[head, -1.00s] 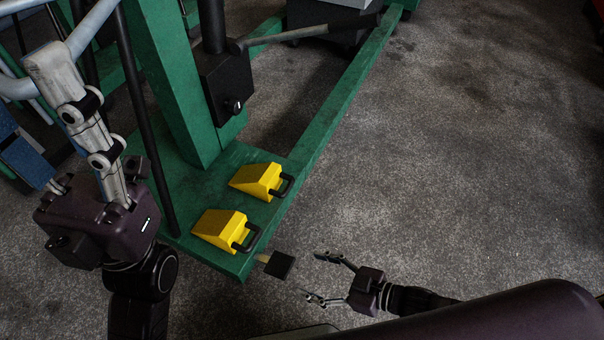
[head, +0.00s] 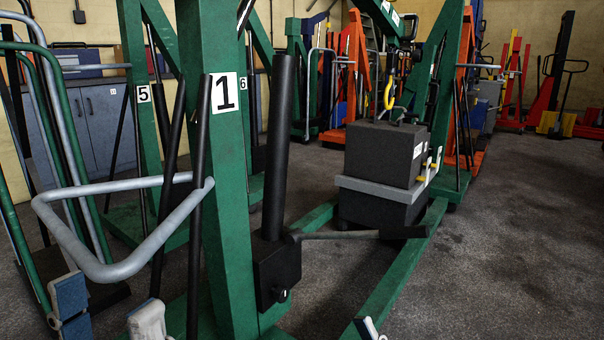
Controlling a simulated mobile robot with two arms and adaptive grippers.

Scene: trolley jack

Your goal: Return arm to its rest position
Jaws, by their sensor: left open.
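The green jack (head: 225,200), labelled 1, stands upright in the left middle of the head view. Its black pump (head: 277,275) sits low on the post, with a grey lever (head: 335,235) reaching right to a black grip. A grey U-shaped push handle (head: 110,270) sticks out to the left of the post. My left gripper (head: 108,312) is at the bottom left, with two fingertips apart below the handle; it is empty as far as I see. Only a fingertip of my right gripper (head: 368,328) shows at the bottom edge. Both arms are otherwise out of view.
A dark weight box (head: 383,153) on a grey base stands over the jack's legs. A green leg (head: 400,280) runs along the floor. More green and orange jacks stand behind, with grey cabinets (head: 95,125) at the back left. The floor (head: 510,250) at right is open.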

